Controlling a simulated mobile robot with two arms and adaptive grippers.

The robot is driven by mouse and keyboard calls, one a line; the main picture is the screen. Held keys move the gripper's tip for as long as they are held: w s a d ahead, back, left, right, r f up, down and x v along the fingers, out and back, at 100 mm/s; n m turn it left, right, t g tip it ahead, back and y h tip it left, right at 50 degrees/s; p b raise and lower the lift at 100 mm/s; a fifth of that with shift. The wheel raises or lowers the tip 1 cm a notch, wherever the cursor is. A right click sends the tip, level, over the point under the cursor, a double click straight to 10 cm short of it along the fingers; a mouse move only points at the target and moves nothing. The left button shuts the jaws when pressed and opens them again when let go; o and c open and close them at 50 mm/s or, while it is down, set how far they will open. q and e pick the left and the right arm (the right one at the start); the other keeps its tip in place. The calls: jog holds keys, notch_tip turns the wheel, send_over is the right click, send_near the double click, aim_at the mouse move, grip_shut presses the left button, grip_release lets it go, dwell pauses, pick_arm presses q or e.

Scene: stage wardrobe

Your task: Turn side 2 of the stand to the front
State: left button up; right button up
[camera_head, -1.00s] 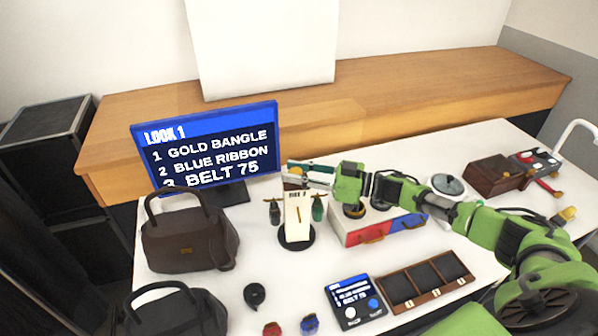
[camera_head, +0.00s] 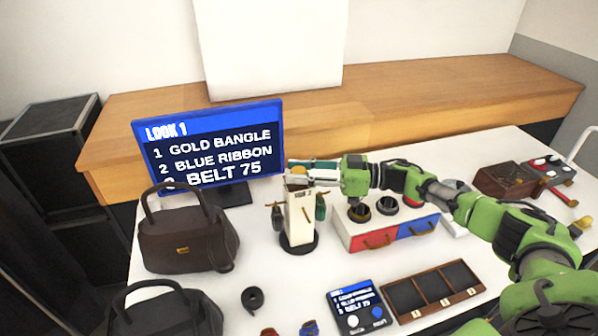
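The stand (camera_head: 299,222) is a cream upright post on a round black base, on the white table just right of the screen. Its top label is partly covered, but a 2 can be made out. Two faces show, so it is turned at an angle. Dark green items hang from pegs on its left and right. My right gripper (camera_head: 297,172) comes in from the right at the stand's top. Its fingers lie on both sides of the gold knob (camera_head: 299,172) and seem shut on it. My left gripper is not in view.
The screen (camera_head: 210,150) stands behind left, with a brown handbag (camera_head: 185,235) before it. A drawer box (camera_head: 388,235) with red and blue fronts is close on the right. A compartment tray (camera_head: 433,290), a control panel (camera_head: 358,305) and a rolled black belt (camera_head: 252,299) lie in front.

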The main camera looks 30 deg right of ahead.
jog(key=shift+o, duration=0.4)
jog(key=shift+d, duration=0.15)
jog(key=v, duration=1.1)
jog(key=shift+s+d, duration=0.2)
jog(key=shift+d, duration=0.15)
